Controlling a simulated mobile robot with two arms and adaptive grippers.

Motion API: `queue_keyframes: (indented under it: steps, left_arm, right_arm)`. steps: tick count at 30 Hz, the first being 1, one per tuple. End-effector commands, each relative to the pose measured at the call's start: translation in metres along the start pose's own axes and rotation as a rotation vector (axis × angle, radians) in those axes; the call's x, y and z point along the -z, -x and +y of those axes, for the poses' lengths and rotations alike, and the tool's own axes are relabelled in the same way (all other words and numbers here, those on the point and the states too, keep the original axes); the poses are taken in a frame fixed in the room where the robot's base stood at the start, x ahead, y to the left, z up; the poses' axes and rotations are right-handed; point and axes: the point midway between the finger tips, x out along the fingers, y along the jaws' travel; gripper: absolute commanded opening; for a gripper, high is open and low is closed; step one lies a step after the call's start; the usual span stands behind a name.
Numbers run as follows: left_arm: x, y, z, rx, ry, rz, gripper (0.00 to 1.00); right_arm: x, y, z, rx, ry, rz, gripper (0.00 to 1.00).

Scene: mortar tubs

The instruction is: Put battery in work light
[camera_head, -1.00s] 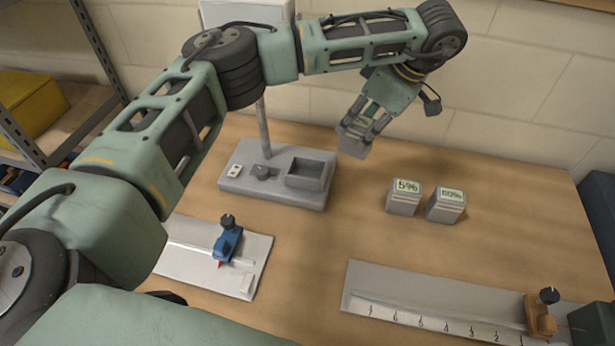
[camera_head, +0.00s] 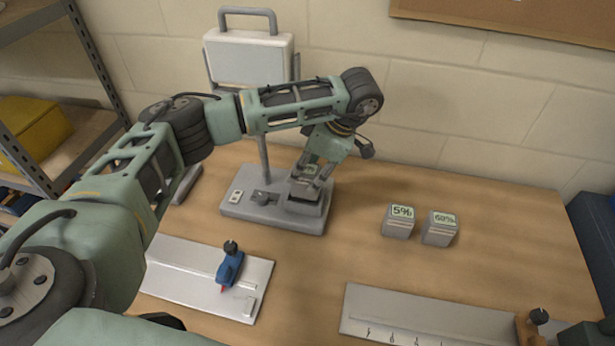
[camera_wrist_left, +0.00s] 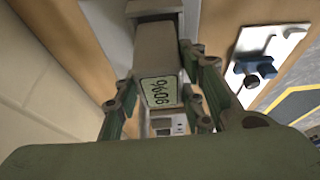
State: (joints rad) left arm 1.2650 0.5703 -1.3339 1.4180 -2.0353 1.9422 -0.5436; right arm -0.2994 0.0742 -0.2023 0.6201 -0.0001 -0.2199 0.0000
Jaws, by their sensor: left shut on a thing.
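My left gripper (camera_head: 312,172) is shut on a grey battery (camera_head: 304,188), holding it directly over the bay of the work light's base. In the left wrist view the battery (camera_wrist_left: 158,55) sits between the fingers (camera_wrist_left: 160,90), its label upside down and seeming to read 90%. I cannot tell whether its lower end is inside the bay. The work light (camera_head: 248,58) has a white lamp panel, a pole and a grey base (camera_head: 265,210) with a knob and a small switch plate. Two other batteries, marked 5% (camera_head: 398,222) and 60% (camera_head: 440,229), stand upright to the right.
A white plate with a blue clamp (camera_head: 230,266) lies in front of the base. A ruled plate (camera_head: 420,318) with an orange slider (camera_head: 530,330) lies at front right. A shelf with a yellow bin (camera_head: 35,130) stands left. The table's middle is clear.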

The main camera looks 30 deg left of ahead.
Motion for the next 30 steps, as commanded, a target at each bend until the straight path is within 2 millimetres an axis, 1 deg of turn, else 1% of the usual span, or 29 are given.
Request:
queue_keyframes:
  steps: [2,6,9,12,19,22,23,29,30]
  left_arm:
    - [0.001,-0.003,-0.001,0.000,0.000,0.001,0.00]
    - [-0.006,-0.020,-0.002,0.003,-0.001,0.002,0.00]
    - [-0.011,-0.032,-0.001,0.001,-0.001,0.000,0.00]
    - [-0.014,-0.038,0.000,0.000,0.000,0.000,0.00]
    - [-0.015,-0.039,0.000,-0.001,0.000,0.000,0.00]
    - [-0.016,-0.043,0.000,-0.001,0.000,0.000,0.00]
    - [-0.016,-0.043,0.000,0.000,-0.001,0.000,0.38]
    - [-0.016,-0.042,-0.001,0.000,-0.001,0.000,0.55]
    - [-0.016,-0.042,-0.001,0.000,-0.001,0.000,0.56]
  right_arm:
    - [0.000,0.004,0.002,-0.002,0.000,-0.001,0.40]
    - [0.000,0.016,0.006,-0.006,0.000,-0.002,0.40]
    - [0.000,0.021,0.008,-0.009,0.000,-0.002,0.40]
    - [0.000,0.022,0.009,-0.010,0.000,-0.002,0.40]
    - [0.000,0.020,0.009,-0.010,0.000,-0.002,0.40]
    - [-0.001,0.016,0.008,-0.010,0.000,-0.002,0.40]
    - [-0.001,0.017,0.008,-0.009,0.000,-0.002,0.40]
    - [0.000,0.018,0.008,-0.009,0.000,-0.002,0.40]
    - [0.000,0.018,0.007,-0.009,0.000,-0.002,0.40]
